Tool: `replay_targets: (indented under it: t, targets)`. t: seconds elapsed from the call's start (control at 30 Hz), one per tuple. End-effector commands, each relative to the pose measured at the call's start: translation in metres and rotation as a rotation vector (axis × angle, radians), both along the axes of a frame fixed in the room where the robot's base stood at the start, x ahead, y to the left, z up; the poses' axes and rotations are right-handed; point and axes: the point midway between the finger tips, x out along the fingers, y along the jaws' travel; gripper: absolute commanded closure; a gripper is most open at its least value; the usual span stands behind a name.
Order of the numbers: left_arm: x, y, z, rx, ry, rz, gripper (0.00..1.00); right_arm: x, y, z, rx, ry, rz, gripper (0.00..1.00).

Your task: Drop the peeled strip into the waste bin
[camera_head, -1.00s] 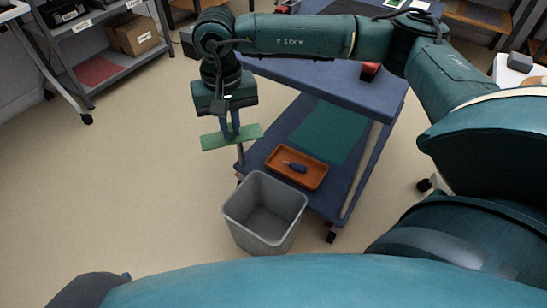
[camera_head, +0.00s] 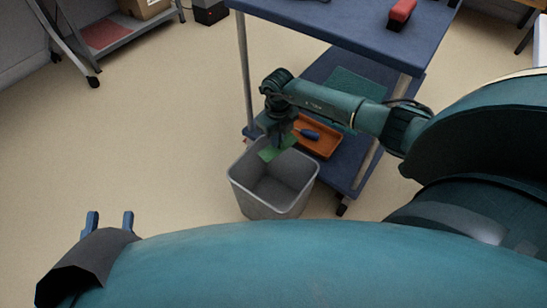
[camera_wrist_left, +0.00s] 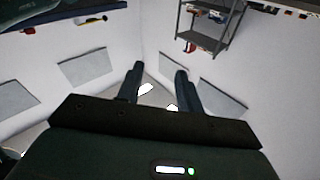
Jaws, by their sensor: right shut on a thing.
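The green peeled strip (camera_head: 271,153) is in my right gripper (camera_head: 283,141), which is shut on it and points down. The strip is at the back rim of the grey waste bin (camera_head: 268,208), overlapping the bin's opening in the head view. I cannot tell its exact height over the rim. The visible inside of the bin looks empty. My left gripper (camera_head: 110,220) is open and empty at the lower left, well away from the bin. Its two spread fingers also show in the left wrist view (camera_wrist_left: 160,82), with nothing between them.
A blue cart (camera_head: 330,22) stands behind the bin, with a red object (camera_head: 401,12) on top. Its lower shelf holds an orange tray (camera_head: 322,149) with a blue-handled tool (camera_head: 307,134), and a green mat (camera_head: 357,82). Floor left of the bin is clear.

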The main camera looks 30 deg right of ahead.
Motion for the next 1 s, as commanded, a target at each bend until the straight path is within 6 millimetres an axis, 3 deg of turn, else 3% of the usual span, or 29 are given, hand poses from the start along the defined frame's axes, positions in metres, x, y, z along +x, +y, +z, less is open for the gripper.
replay_targets:
  t: [0.43, 0.9, 0.93, 1.0]
  targets:
    - [0.003, -0.007, -0.005, -0.114, -0.009, -0.043, 0.64, 0.0, 0.001, -0.052, 0.002, 0.0, -0.002, 1.0]
    - [0.002, -0.009, -0.002, -0.142, -0.004, -0.055, 0.64, 0.0, 0.0, -0.058, 0.001, 0.0, -0.001, 1.0]
    - [0.002, -0.009, -0.002, -0.142, -0.004, -0.055, 0.64, 0.0, 0.001, -0.058, 0.001, 0.0, -0.001, 0.89]
    - [0.002, -0.009, -0.002, -0.142, -0.004, -0.055, 0.64, 0.0, 0.001, -0.058, 0.001, 0.0, -0.001, 0.83]
